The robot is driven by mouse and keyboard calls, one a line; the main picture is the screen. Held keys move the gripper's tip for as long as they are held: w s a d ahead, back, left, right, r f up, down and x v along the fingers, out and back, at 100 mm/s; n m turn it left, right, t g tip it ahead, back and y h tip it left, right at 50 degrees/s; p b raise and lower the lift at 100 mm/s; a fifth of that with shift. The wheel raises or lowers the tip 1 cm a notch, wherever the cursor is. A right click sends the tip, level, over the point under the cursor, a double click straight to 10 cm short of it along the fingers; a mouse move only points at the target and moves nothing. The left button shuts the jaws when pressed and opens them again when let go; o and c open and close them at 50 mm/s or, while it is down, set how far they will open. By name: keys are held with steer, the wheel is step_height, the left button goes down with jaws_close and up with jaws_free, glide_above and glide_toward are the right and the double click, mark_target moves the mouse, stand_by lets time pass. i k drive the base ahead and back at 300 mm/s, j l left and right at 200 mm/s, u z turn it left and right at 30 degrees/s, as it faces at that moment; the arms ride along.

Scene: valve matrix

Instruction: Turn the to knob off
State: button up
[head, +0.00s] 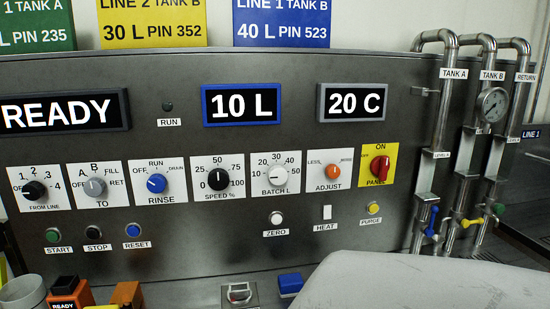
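The TO knob (96,187) is a small grey round knob on a white plate in the head view, at the left of the panel's knob row. OFF is printed at its left, A and B above it, FILL and RET at its right. Its pointer is too small to read surely. My gripper is not in view. A pale smooth shape, which looks like part of my arm, fills the bottom right, well away from the knob. Nothing touches or covers the knob.
The FROM LINE knob (35,190) and RINSE knob (157,183) flank it closely. START (53,236), STOP (93,233) and RESET (133,231) buttons sit below. Steel pipes (440,130) stand at the right. Small items, including a cup (22,293), stand at the lower left.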

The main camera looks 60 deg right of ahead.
mark_target(94, 187)
steer(key=k+j+z, duration=0.1)
steer(key=k+j, duration=0.25)
steer(key=k, duration=0.15)
steer(key=z, duration=1.65)
